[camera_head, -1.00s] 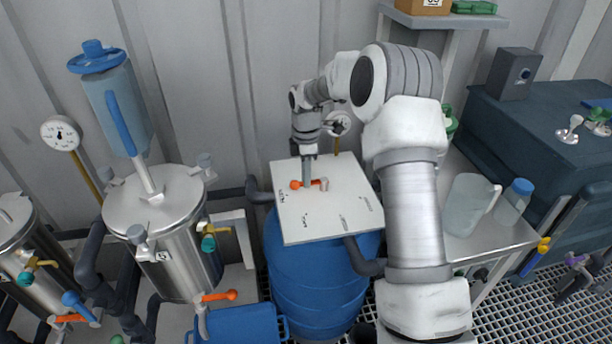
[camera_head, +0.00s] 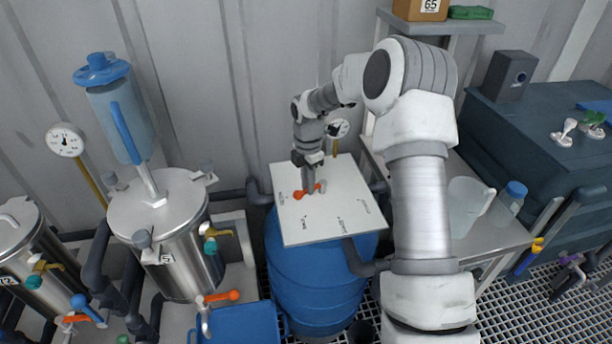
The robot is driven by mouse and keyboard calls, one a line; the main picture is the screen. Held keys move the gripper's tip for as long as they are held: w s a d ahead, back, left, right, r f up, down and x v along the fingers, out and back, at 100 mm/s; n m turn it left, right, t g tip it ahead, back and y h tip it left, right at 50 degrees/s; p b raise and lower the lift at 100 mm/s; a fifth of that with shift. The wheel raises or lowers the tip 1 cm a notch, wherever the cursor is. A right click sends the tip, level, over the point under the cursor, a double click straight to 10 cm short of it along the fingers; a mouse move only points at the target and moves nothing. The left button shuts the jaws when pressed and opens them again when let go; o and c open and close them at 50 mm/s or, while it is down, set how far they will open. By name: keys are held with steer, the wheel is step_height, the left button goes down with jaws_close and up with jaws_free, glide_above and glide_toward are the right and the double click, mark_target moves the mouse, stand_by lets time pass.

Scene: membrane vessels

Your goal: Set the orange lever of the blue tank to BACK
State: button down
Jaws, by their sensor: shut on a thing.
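The blue tank (camera_head: 315,285) stands in the middle of the head view with a white square plate (camera_head: 345,225) on top. The orange lever (camera_head: 299,194) sits on the plate near its middle, beside a small grey post. Its visible orange end points left in the picture, with a little orange also showing at its right side. My gripper (camera_head: 309,190) points down from above and is shut on the lever. The fingers hide the middle part of the lever. Small dark lettering on the plate is too small to read.
A steel vessel (camera_head: 160,222) with a blue-topped column stands left of the tank. A gauge (camera_head: 339,128) is behind the plate. A steel table (camera_head: 492,236) with a jug (camera_head: 466,206) stands to the right. A blue bin (camera_head: 240,325) is in front.

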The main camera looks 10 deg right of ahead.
steer(key=n+p, duration=0.1)
steer(key=s+n+p, duration=0.1)
steer(key=n, duration=0.1)
steer(key=shift+s+d+r, duration=0.15)
steer(key=shift+d, duration=0.2)
steer(key=shift+s+d+n+p, duration=0.2)
steer(key=shift+n+p, duration=0.2)
steer(key=shift+n, duration=0.2)
steer(key=shift+s+d+n+p, duration=0.15)
steer(key=shift+n+p, duration=0.25)
steer(key=shift+n, duration=0.2)
steer(key=c, duration=0.8)
jaws_free()
step_height(320, 180, up, 17)
steer(key=shift+r+p, duration=0.1)
steer(key=shift+p, duration=0.7)
